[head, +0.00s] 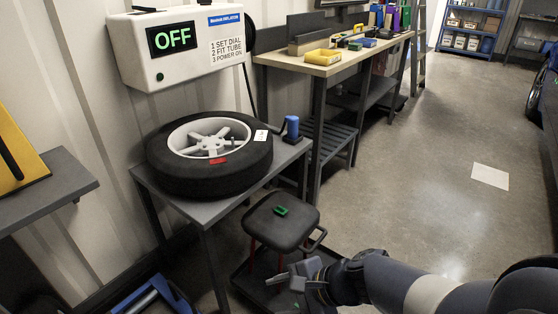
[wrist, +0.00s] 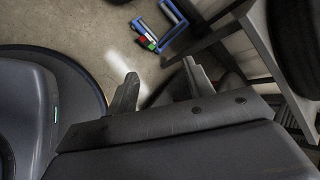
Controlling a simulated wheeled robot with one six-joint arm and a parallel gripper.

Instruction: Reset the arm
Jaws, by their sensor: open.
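My arm (head: 395,285) reaches in from the lower right of the head view and is bent at a dark joint. My gripper (head: 291,279) is at its end, low in front of the black stool (head: 281,222). In the wrist view my gripper (wrist: 160,70) shows two dark fingers standing well apart with nothing between them. The gripper is open and empty. I cannot tell whether it touches the dark tray (head: 243,280) under the stool.
A tyre (head: 175,182) lies on a grey table left of the stool. A small green object (head: 280,210) is on the stool. An inflator box (head: 182,45) reading OFF hangs above. A workbench (head: 345,62) runs along the wall.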

